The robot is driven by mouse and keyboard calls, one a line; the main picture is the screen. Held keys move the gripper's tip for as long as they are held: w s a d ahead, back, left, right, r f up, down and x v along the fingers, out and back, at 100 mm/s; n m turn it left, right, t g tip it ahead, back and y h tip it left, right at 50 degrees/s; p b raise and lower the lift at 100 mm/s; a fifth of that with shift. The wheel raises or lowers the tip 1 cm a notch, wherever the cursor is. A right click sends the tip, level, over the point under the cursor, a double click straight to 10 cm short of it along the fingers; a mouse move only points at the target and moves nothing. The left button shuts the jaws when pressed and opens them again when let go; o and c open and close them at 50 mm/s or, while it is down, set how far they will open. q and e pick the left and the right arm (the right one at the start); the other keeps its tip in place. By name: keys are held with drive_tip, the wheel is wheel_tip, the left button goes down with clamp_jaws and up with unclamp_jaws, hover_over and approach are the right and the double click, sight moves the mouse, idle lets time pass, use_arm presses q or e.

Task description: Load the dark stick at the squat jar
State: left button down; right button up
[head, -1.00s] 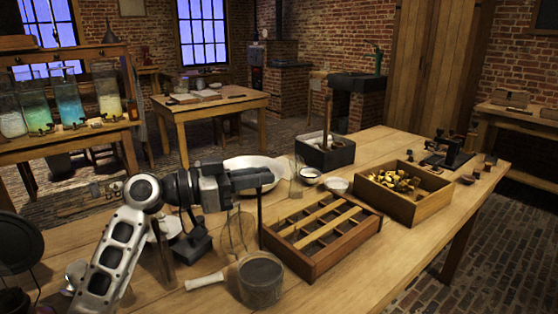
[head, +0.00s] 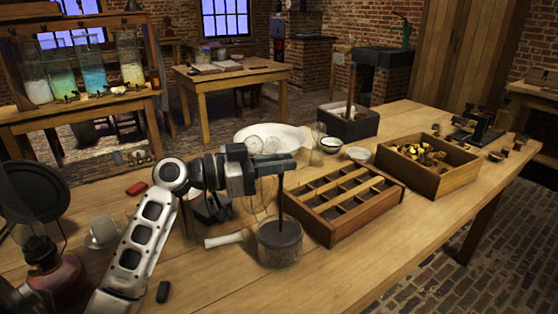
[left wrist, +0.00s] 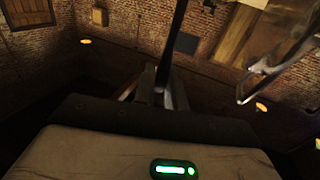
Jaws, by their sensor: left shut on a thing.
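My left gripper (head: 288,162) is shut on the dark stick (head: 280,195), which hangs upright below the fingers. The squat jar (head: 279,250) is a wide, grey-looking glass jar on the near side of the table. The gripper is above it, and the stick's lower end overlaps the jar's mouth. I cannot tell how deep the stick reaches. In the left wrist view the dark stick (left wrist: 177,45) runs up from between the fingers (left wrist: 160,95). My right gripper is not in view.
A white-handled tool (head: 224,240) lies left of the jar. A divided wooden tray (head: 320,232) stands close on its right, with a wooden box (head: 445,187) of small pieces beyond. A white basin (head: 245,132) is behind. The front right tabletop is clear.

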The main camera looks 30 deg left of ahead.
use_arm(q)
drive_tip(key=shift+f+b, duration=0.7)
drive_tip(key=shift+b, duration=0.35)
idle(2.6)
drive_tip(key=shift+r+p, duration=1.9)
drive_tip(key=shift+r, duration=1.8)
